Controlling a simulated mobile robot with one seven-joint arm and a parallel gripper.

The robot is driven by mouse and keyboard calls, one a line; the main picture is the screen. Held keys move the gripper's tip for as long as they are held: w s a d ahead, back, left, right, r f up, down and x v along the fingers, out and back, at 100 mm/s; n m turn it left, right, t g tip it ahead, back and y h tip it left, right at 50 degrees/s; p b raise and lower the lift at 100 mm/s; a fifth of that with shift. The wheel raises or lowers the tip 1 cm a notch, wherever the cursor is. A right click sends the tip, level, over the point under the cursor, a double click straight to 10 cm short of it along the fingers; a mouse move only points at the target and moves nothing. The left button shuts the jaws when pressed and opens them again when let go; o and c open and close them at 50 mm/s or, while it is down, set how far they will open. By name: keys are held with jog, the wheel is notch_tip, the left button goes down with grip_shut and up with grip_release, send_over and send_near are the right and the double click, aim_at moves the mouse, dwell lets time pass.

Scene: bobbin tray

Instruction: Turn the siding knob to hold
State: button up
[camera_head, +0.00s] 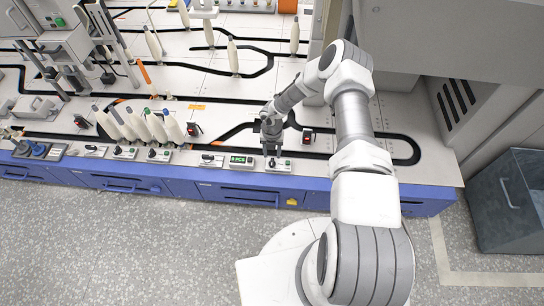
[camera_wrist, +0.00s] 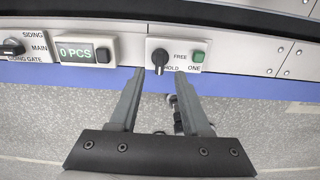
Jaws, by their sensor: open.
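A black rotary knob (camera_wrist: 160,62) sits on a white panel (camera_wrist: 198,42) marked FREE and HOLD, beside a green button marked ONE. In the head view the same knob (camera_head: 272,163) is on the front edge of the table, just below my gripper (camera_head: 271,150). In the wrist view my gripper (camera_wrist: 160,74) is open, with one fingertip on each side below the knob. The fingers hold nothing. I cannot tell whether they touch the knob, nor exactly where its pointer aims.
A counter reading 0 PCS (camera_wrist: 76,51) is left of the panel. Further left is another black knob (camera_wrist: 13,47) labelled SIDING, MAIN and SIDING GATE. Several bobbins (camera_head: 137,124) stand on the table's left. Grey floor (camera_head: 150,240) lies clear in front.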

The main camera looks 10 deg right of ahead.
aim_at(272, 161)
notch_tip(272, 161, up, 12)
jog(key=p, duration=0.3)
jog(key=shift+r, duration=0.2)
